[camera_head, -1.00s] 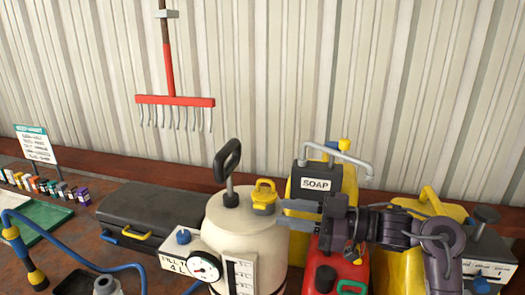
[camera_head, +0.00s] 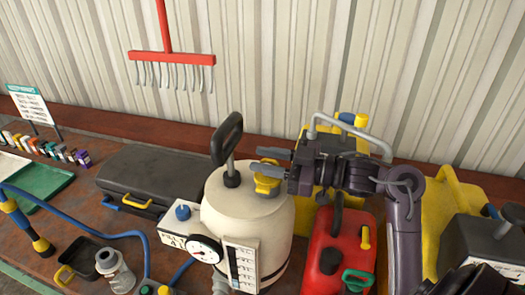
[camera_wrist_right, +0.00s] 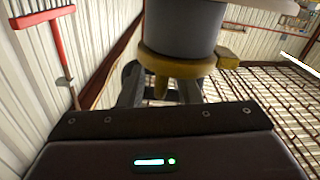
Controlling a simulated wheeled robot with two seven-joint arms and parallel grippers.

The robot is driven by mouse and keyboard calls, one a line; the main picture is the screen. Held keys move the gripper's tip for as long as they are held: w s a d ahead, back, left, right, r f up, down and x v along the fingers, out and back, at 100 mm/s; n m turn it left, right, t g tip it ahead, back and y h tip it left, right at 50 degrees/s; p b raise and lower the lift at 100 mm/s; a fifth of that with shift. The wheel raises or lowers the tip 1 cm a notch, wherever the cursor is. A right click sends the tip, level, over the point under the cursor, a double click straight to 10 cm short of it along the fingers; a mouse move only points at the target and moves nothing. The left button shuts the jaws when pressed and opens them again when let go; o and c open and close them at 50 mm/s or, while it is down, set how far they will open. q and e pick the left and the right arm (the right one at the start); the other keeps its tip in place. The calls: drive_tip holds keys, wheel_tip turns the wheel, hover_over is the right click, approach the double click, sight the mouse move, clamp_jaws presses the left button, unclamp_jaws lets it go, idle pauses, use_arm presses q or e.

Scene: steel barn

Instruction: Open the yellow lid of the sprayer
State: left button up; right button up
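The sprayer is a cream tank (camera_head: 235,218) with a black pump handle (camera_head: 227,140) and a front gauge (camera_head: 205,248). Its yellow lid (camera_head: 267,186) sits on top, right of the pump handle, and looks seated. My right gripper (camera_head: 270,158) comes from the right, its two fingers apart at the upper part of the lid and partly hiding it. In the right wrist view, which is upside down, the yellow lid (camera_wrist_right: 180,65) is close in front of my right gripper (camera_wrist_right: 161,92), with a narrow yellow part between the open fingers. Contact cannot be told. My left gripper is not in view.
A red can (camera_head: 335,245) stands right of the sprayer under my right arm, with a yellow container (camera_head: 345,200) behind it. A black case (camera_head: 150,180) lies to the left. A blue hose (camera_head: 110,235) and a small bottle (camera_head: 115,270) are at front left. A rake (camera_head: 170,56) hangs on the wall.

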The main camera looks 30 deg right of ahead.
drive_tip(key=shift+w+a, duration=0.3)
drive_tip(key=shift+w, duration=0.1)
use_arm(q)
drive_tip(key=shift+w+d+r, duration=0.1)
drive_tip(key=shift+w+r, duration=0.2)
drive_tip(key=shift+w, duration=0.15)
use_arm(e)
drive_tip(key=shift+c, duration=0.4)
drive_tip(key=shift+s, duration=0.1)
clamp_jaws()
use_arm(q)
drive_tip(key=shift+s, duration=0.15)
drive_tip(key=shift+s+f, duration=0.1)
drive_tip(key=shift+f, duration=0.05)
